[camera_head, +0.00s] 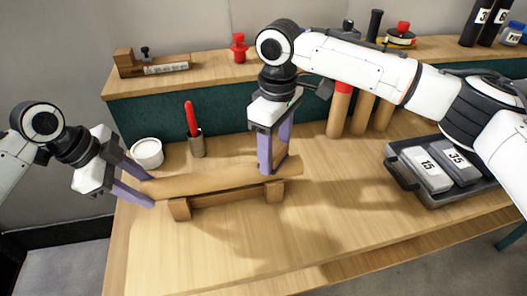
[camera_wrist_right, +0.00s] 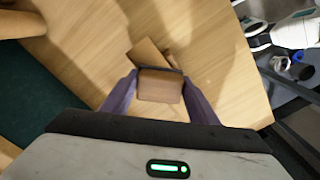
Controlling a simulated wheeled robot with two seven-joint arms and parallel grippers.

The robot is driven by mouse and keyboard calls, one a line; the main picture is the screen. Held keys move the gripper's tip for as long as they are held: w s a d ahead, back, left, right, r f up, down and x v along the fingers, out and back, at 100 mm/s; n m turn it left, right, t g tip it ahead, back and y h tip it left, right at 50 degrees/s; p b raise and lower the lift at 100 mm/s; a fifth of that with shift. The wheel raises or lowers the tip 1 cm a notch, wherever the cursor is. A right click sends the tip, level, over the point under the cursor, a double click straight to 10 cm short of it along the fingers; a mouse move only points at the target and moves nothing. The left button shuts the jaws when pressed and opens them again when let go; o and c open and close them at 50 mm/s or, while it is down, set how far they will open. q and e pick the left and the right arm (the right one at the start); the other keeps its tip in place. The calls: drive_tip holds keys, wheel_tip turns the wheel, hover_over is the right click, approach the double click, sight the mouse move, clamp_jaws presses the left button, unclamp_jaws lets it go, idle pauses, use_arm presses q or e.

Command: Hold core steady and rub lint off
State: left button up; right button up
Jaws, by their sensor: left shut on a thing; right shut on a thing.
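The core (camera_head: 215,182), a light-brown roll, lies lengthwise on a low wooden cradle (camera_head: 230,197). My left gripper (camera_head: 150,190) is shut on the core's left end, one finger on each side. My right gripper (camera_head: 271,168) points down at the core near its right end. In the right wrist view, my right gripper (camera_wrist_right: 160,92) is shut on a small brown block (camera_wrist_right: 160,86) with a dark edge. Whether the block touches the core is hidden. No lint can be made out on the core.
A white tub (camera_head: 147,153) and a cup (camera_head: 196,146) with a red-handled tool stand behind the core. Upright brown rolls (camera_head: 339,112) stand at the back. A grey tray (camera_head: 433,195) with numbered blocks is at the right. The table front is clear.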

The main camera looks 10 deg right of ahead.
sight(238, 170)
drive_tip(key=shift+d, duration=0.8)
drive_tip(key=shift+a+f, duration=0.1)
drive_tip(key=shift+a, duration=4.9)
wheel_tip(238, 170, up, 8)
drive_tip(key=shift+r, duration=0.2)
drive_tip(key=shift+d, duration=0.1)
use_arm(q)
drive_tip(key=o, duration=1.2)
drive_tip(key=v, duration=1.2)
